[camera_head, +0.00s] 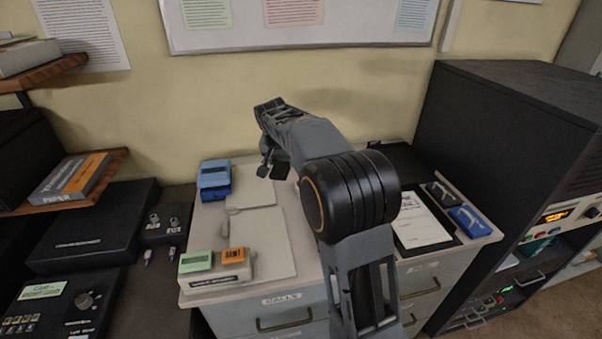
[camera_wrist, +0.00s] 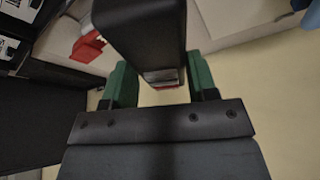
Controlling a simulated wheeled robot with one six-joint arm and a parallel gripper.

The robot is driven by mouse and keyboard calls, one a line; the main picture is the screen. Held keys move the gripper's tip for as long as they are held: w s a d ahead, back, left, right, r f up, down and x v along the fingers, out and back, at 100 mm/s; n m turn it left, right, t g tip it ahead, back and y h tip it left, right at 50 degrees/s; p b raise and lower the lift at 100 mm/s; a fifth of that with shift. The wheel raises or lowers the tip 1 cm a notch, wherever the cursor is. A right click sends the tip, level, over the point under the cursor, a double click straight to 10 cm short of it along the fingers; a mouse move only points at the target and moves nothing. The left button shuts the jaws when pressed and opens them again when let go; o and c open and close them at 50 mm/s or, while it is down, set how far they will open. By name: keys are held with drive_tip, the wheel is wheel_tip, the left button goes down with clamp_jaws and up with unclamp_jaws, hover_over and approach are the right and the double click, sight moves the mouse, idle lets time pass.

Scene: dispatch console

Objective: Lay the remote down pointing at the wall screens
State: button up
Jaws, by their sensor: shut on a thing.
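My gripper (camera_head: 272,168) hangs above the back of the grey cabinet top in the head view. In the wrist view its green-padded fingers (camera_wrist: 162,88) are closed on the sides of a black, box-shaped thing with a silver and red end, which I take to be the remote (camera_wrist: 145,30). The remote is held up close to the camera and its far part is cut off by the frame. I cannot make it out in the head view, nor tell which way it points. No wall screen is clearly visible; a whiteboard (camera_head: 300,38) with papers hangs on the wall.
The cabinet top (camera_head: 268,262) carries a blue box (camera_head: 214,180), a label-topped block (camera_head: 215,266), a clipboard (camera_head: 421,222) and blue-and-black items (camera_head: 468,220). A tall black rack (camera_head: 500,125) stands right; dark console equipment (camera_head: 92,228) stands left. A red thing (camera_wrist: 88,46) shows in the wrist view.

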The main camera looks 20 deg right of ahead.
drive_tip(key=w+d+f, duration=0.1)
drive_tip(key=w, duration=0.1)
drive_tip(key=w+d+f+p, duration=0.1)
drive_tip(key=w, duration=0.1)
drive_tip(key=w+d+f, duration=0.1)
drive_tip(key=w, duration=0.1)
drive_tip(key=shift+d+p, duration=0.15)
drive_tip(key=shift+p, duration=0.15)
drive_tip(key=x, duration=0.2)
drive_tip(key=w+x, duration=0.1)
drive_tip(key=x, duration=0.1)
drive_tip(key=shift+w+d+f+p, duration=0.1)
drive_tip(key=shift+d+p, duration=0.1)
drive_tip(key=shift+p, duration=0.1)
drive_tip(key=shift+w+d+f, duration=0.3)
drive_tip(key=shift+w+f, duration=0.2)
drive_tip(key=shift+f, duration=0.2)
drive_tip(key=shift+w+d+f, duration=0.1)
drive_tip(key=shift+f, duration=1.6)
drive_tip(key=shift+f, duration=0.15)
drive_tip(key=o, duration=1)
drive_tip(key=shift+c, duration=0.2)
